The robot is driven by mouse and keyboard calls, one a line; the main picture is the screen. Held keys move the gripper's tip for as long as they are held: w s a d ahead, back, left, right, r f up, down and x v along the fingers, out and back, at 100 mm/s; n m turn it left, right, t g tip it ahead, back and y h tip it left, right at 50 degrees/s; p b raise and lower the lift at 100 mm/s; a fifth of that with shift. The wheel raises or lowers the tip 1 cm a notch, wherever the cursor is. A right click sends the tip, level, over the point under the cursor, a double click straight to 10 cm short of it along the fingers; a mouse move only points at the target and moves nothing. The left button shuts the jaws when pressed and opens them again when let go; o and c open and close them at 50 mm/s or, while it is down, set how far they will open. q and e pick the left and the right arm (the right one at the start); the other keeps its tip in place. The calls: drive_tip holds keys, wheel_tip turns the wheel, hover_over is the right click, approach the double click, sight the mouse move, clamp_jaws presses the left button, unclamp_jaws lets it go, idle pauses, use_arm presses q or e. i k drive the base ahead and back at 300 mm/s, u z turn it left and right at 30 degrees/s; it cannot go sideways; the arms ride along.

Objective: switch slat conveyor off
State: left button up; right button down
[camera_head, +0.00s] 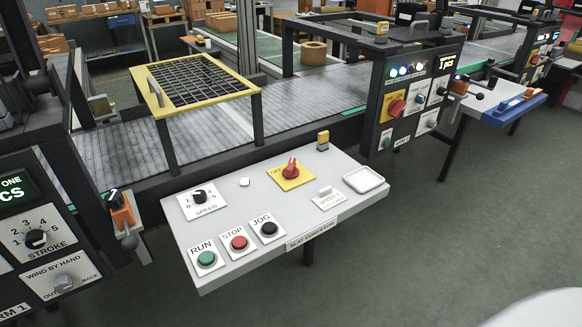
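The slat conveyor's control panel (218,272) is a tilted light grey board in the middle, with a "SLAT CONVEYOR" label (312,233) on its front edge. A red rotary switch (291,168) sits on a yellow plate (291,181); its handle looks roughly upright, and the lettering is too small to read surely. In front are a green RUN button (206,258), a red STOP button (239,242) and a black JOG button (269,228). A black SPEED knob (199,196) is at the left. The slat conveyor (225,121) runs behind the panel. Neither gripper is in view.
A yellow-framed mesh guard (258,92) stands over the conveyor. A yellow lamp (323,140) and a white tray (363,180) are on the panel. Another machine box (412,95) has a similar red switch (397,108). A STROKE panel (38,235) is at left.

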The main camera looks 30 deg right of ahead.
sight(290, 172)
drive_tip(key=k, duration=0.5)
drive_tip(key=z, duration=2)
drive_tip(key=i, duration=1)
drive_tip(key=u, duration=2)
